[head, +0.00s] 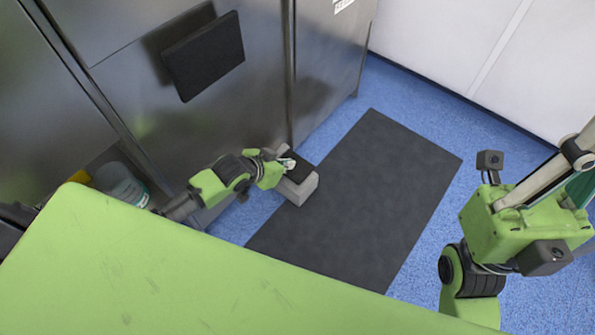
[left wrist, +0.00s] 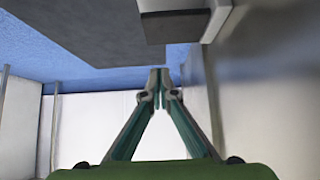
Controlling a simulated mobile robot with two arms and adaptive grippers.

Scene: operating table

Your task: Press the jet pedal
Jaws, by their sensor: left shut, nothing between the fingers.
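The jet pedal (head: 300,188) is a light grey block with a black top, standing on the floor beside the metal cabinet. In the left wrist view, its dark and grey parts (left wrist: 172,28) show at the top edge, partly cut off. My left gripper (head: 289,163) is at the pedal's black top in the head view; I cannot tell whether it touches. In the left wrist view its green fingers (left wrist: 165,78) meet at the tips, with nothing between them.
A dark mat (head: 370,190) lies on the blue floor (head: 415,105) by the pedal. The metal cabinet (head: 250,95) stands close behind my left arm, with a black panel (head: 205,55) on its face. White wall panels (head: 450,40) stand at the back right.

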